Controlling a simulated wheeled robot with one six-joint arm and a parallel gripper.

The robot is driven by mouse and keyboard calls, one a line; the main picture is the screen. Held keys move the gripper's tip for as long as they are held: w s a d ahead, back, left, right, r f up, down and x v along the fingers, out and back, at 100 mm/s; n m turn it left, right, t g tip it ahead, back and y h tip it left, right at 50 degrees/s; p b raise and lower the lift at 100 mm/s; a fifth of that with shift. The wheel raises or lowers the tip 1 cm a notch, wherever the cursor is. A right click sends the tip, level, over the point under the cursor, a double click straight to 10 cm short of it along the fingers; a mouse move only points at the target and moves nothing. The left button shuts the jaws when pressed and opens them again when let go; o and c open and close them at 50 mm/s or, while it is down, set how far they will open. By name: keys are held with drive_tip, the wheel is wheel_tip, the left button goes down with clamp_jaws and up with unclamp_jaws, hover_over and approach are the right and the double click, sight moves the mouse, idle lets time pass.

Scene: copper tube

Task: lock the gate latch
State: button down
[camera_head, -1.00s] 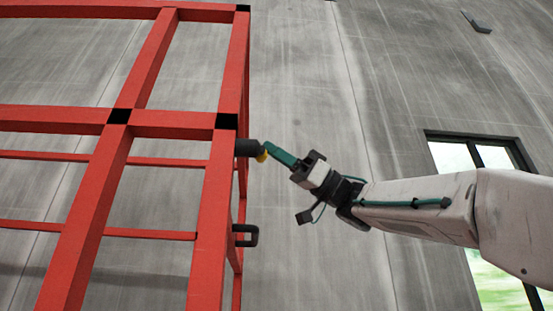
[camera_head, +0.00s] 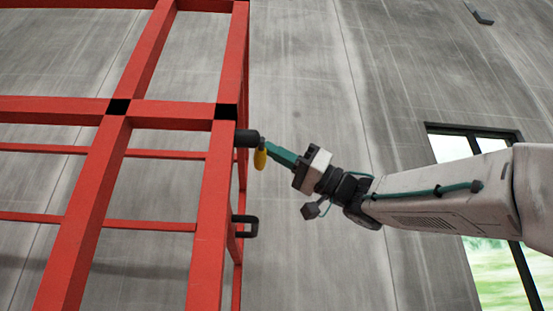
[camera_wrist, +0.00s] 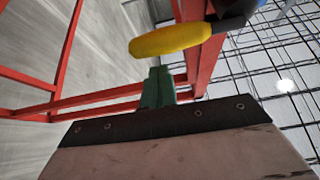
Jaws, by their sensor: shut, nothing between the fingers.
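The red gate frame (camera_head: 213,205) fills the left of the head view. The latch is a black cylinder (camera_head: 246,138) on the frame's right edge with a yellow handle (camera_head: 260,156) that hangs down. In the wrist view the yellow handle (camera_wrist: 170,40) lies across the upper middle, joined to the dark latch body (camera_wrist: 232,12) at its right. My gripper (camera_head: 270,147) has green fingers, shut and empty, with the tips close to the handle's right side. The green fingers also show in the wrist view (camera_wrist: 158,82), just below the handle; contact cannot be told.
A black U-shaped bracket (camera_head: 246,226) sticks out from the frame below the latch. A grey concrete wall (camera_head: 310,90) stands behind, with a window (camera_head: 470,145) at right. The space right of the frame, around my gripper, looks clear.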

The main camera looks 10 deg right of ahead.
drive_tip(key=d+f, duration=0.2)
drive_tip(key=d, duration=0.7)
drive_tip(key=shift+f, duration=0.4)
drive_tip(key=shift+s, duration=0.1)
